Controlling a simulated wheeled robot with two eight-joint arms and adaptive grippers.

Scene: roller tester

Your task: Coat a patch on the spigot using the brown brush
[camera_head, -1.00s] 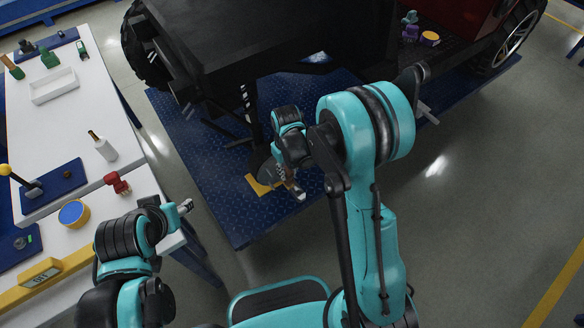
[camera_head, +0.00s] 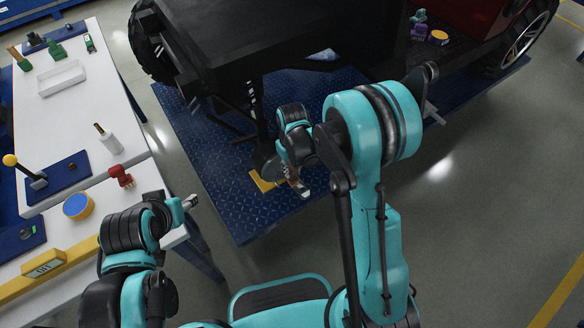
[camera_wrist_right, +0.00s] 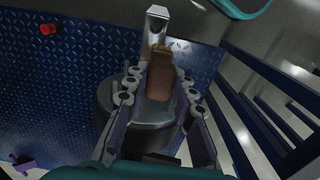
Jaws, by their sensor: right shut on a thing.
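My right gripper (camera_head: 294,180) is shut on the brown brush (camera_wrist_right: 160,78), whose brown handle sits between the jaws in the right wrist view (camera_wrist_right: 157,90). In the head view the right gripper is beside a dark round part on a yellow base (camera_head: 262,181). My left gripper (camera_head: 190,202) is beside the workbench; its jaws are too small to read.
The white workbench (camera_head: 85,100) at left holds a white tray (camera_head: 60,76), a bottle (camera_head: 109,140), a red item (camera_head: 121,176) and a blue-topped tin (camera_head: 77,206). A black vehicle (camera_head: 260,40) stands over the blue platform (camera_head: 225,190). Grey floor is clear at right.

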